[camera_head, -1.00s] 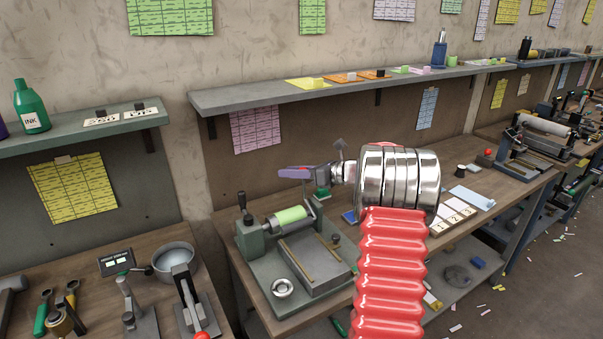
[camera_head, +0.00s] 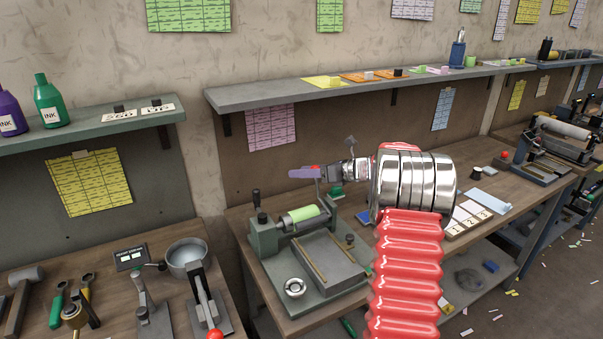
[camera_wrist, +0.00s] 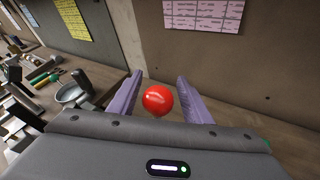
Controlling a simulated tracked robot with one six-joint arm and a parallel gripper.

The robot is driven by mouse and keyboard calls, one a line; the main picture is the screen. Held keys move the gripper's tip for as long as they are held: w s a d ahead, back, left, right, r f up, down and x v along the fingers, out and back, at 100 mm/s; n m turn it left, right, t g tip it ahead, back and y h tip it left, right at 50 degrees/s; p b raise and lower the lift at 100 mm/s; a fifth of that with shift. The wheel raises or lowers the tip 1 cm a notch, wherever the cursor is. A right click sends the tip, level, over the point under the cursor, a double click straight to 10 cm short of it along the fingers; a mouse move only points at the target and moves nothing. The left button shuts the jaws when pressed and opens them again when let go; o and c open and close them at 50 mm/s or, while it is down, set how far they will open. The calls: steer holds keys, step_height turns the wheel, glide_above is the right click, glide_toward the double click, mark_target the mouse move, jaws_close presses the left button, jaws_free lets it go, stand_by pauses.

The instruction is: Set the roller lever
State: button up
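The roller press (camera_head: 310,262) stands on the workbench, with a light green roller (camera_head: 303,214) across it and a black-knobbed handle (camera_head: 256,197) at its left. A thin grey lever rod (camera_head: 319,188) rises near the roller's right end, with a red ball on top. In the wrist view the red ball (camera_wrist: 157,100) sits between the purple fingers of my gripper (camera_wrist: 160,92), with a gap showing on each side. In the head view my gripper (camera_head: 304,172) is above and behind the roller, pointing left, and hides most of the ball.
A shelf (camera_head: 270,98) runs along the wall above my gripper. At the left bench are a pan (camera_head: 187,258), hand tools and another red-knobbed lever (camera_head: 205,302).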

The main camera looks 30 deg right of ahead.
steer(key=v, duration=1.3)
steer(key=shift+s+d, duration=0.15)
steer(key=shift+s, duration=0.2)
